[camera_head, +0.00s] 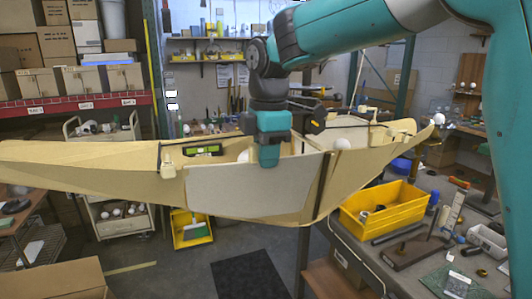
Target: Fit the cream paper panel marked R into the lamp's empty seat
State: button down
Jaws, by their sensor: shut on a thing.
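The lamp (95,173) is a long, cream, boat-like shell that spans the view from the left edge to the right. A paler, greyish-cream panel (245,192) lies at the front of its middle section. I see no R mark on it. My gripper (268,160) comes down from above and is shut on the panel's top edge, right of its middle. The panel stands roughly upright. Its right edge is close to a dark upright rib or gap (324,185) in the shell. Whether the panel is fully seated I cannot tell. The gripper hides part of the top edge.
A green level (203,150) and white bulbs (342,143) show at the lamp's open top. A yellow bin (384,208) and tools stand on the workbench at the right. Shelves with boxes (100,77) are behind on the left. A dark mat (249,277) lies on the floor.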

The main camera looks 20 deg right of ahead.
jog(key=shift+r, duration=0.15)
jog(key=c, duration=1)
grip_release()
jog(key=shift+r+p, duration=3)
jog(key=shift+r, duration=5.7)
jog(key=s+a+f+m+y+b, duration=0.1)
jog(key=s+f+m+b, duration=0.2)
jog(key=s+f, duration=0.5)
jog(key=s+a+f+m+y+b, duration=0.1)
jog(key=s+a+f+m+b, duration=0.1)
jog(key=s+f, duration=0.6)
jog(key=s+a+f+m+y+b, duration=0.1)
jog(key=s+f+m+b, duration=0.3)
jog(key=f, duration=0.7)
jog(key=shift+s+a+f+m+g+y, duration=0.15)
jog(key=shift+s+m, duration=0.2)
jog(key=shift+s, duration=0.45)
jog(key=shift+s+a+f+m+g+y, duration=0.1)
jog(key=shift+s+m+y, duration=0.15)
jog(key=shift+s, duration=0.5)
jog(key=shift+s+a+f+m+g+y, duration=0.1)
jog(key=shift+s+m, duration=0.3)
jog(key=shift+s, duration=0.4)
